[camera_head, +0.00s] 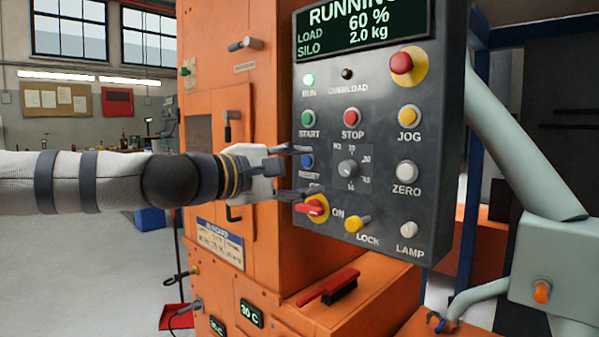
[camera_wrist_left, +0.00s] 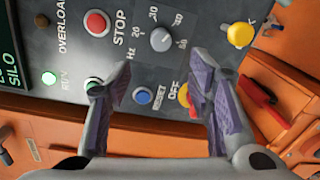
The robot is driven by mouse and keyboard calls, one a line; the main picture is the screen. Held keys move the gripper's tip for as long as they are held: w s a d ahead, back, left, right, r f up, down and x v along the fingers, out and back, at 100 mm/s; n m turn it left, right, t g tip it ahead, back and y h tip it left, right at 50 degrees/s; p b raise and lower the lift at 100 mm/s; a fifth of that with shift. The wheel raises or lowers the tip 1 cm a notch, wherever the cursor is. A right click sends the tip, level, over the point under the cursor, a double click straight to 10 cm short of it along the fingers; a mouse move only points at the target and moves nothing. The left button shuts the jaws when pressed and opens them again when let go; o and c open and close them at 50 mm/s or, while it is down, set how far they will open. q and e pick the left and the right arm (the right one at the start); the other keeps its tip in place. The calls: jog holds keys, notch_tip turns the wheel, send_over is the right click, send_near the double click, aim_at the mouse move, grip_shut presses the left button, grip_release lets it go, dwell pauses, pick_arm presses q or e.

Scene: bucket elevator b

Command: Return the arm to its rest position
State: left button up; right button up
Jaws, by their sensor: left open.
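My left arm comes in from the left in the head view. Its gripper (camera_head: 292,170) is open and empty in front of the left edge of the dark control panel (camera_head: 378,240). In the left wrist view the two fingers (camera_wrist_left: 160,95) are spread, with the blue RESET button (camera_wrist_left: 143,96) between them. One finger overlaps the START button (camera_wrist_left: 93,84), the other the red and yellow ON/OFF switch (camera_wrist_left: 184,95). I cannot tell whether either finger touches the panel. The display (camera_head: 362,27) reads RUNNING, 60 % and 2.0 kg, and the RUN lamp (camera_head: 308,80) glows green. My right gripper is not in view.
The orange machine housing (camera_head: 225,110) stands behind the gripper. A pale green pipe (camera_head: 520,165) runs at the right. Open floor (camera_head: 80,270) lies to the left.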

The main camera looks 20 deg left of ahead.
pick_arm(q)
jog(key=shift+s+a, duration=0.15)
jog(key=shift+s, duration=0.4)
